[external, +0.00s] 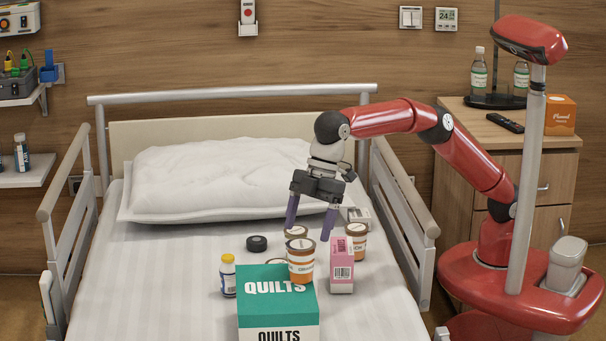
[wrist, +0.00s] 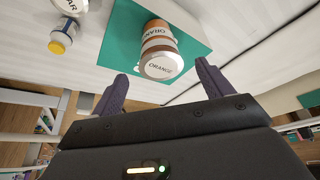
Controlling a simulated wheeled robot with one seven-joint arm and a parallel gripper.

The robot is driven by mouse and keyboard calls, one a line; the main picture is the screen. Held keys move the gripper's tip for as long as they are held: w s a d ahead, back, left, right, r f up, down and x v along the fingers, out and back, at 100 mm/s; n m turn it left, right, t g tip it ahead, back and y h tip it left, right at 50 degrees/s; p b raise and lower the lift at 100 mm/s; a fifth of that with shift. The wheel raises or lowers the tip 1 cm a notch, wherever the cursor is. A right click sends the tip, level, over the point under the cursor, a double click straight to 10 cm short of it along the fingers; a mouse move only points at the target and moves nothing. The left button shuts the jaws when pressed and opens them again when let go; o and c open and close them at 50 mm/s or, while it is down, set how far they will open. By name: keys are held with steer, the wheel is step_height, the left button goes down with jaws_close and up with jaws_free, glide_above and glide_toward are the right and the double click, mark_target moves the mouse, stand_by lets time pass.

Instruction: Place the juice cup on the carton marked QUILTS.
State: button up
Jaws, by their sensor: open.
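The teal and white carton marked QUILTS (external: 277,317) stands on the bed; its teal top (wrist: 118,38) shows in the wrist view. An orange-and-white juice cup with a brown rim (external: 300,266) appears upright at the carton's back edge. In the wrist view a cup with a white lid reading ORANGE (wrist: 164,66) overlaps the teal top, ahead of and between my fingers. A similar cup (external: 296,231) stands behind, mostly hidden. My gripper (external: 310,222) is open and empty, pointing down just behind and above the cups. I cannot tell its exact distance from them.
A pink box (external: 341,268) stands right of the carton, with another brown-lidded cup (external: 357,242) behind it. A yellow-capped bottle (external: 228,276) stands left, near a dark puck (external: 257,243). A pillow (external: 220,175) lies behind. The bed's left side is clear.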

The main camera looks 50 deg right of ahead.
steer(key=shift+v, duration=1.75)
steer(key=w+d+r+m+t+h, duration=0.1)
steer(key=w+d+r+m, duration=0.1)
steer(key=w+d, duration=0.45)
steer(key=w+d+r+m+t, duration=0.15)
steer(key=w+d, duration=0.25)
steer(key=d, duration=0.6)
steer(key=w+d+m+t+h, duration=0.1)
steer(key=w+d+m, duration=0.1)
steer(key=d, duration=0.8)
steer(key=w+d+m+t+h, duration=0.1)
steer(key=w+d+m, duration=0.15)
steer(key=d, duration=0.75)
steer(key=s+d+f+m+h, duration=0.1)
steer(key=s+d+f+m, duration=0.15)
steer(key=d, duration=0.75)
steer(key=s+d+f+m, duration=0.1)
steer(key=s+d+m, duration=0.25)
steer(key=d, duration=0.55)
steer(key=s+d+f+m+t, duration=0.1)
steer(key=s+d+f+m, duration=0.3)
steer(key=s+d+f, duration=0.2)
steer(key=shift+s+d+f+h, duration=0.35)
steer(key=shift+s+d, duration=0.1)
steer(key=shift+d, duration=0.7)
